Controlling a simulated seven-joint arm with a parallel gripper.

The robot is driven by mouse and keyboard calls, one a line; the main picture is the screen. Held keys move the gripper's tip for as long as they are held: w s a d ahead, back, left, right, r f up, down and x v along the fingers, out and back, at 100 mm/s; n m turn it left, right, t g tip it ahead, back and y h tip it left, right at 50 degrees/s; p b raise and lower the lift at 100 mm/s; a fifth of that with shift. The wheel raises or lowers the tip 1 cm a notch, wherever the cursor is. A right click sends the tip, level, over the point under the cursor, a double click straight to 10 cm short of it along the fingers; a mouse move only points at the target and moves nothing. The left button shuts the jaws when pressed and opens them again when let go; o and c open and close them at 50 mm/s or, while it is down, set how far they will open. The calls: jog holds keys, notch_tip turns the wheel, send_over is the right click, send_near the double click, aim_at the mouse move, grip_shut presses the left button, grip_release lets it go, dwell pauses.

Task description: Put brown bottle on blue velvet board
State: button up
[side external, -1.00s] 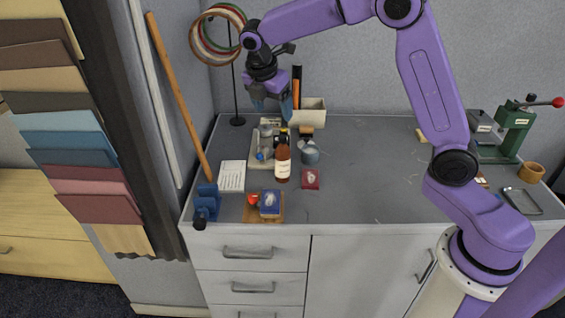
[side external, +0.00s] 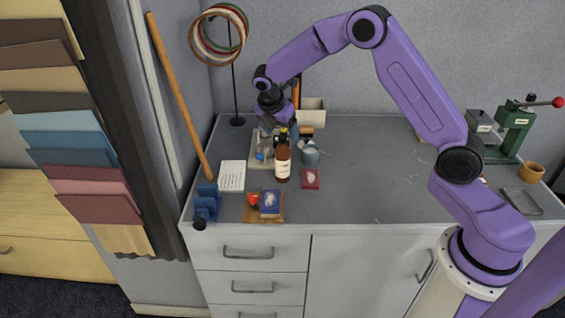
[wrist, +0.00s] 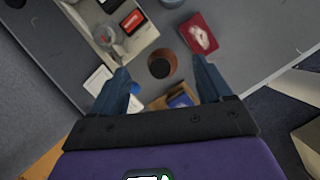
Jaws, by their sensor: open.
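The brown bottle (side external: 283,162) with a pale label stands upright on the grey worktop. In the wrist view I see the bottle (wrist: 162,65) from above, between the lines of my two fingers. My gripper (side external: 280,130) is open and empty, close above and slightly behind the bottle; I cannot tell whether it touches. The blue board (side external: 270,201) with a pale mark lies near the front edge, on a wooden board (side external: 249,215).
A red board (side external: 310,179) with a pale mark lies right of the bottle. A grey can (side external: 310,156) stands behind it. A shallow tray (side external: 256,160) with small items is left of the bottle. The worktop's middle is clear.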

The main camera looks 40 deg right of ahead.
aim_at(283, 159)
jog(key=shift+x, duration=2.75)
jog(key=shift+a, duration=0.2)
grip_shut()
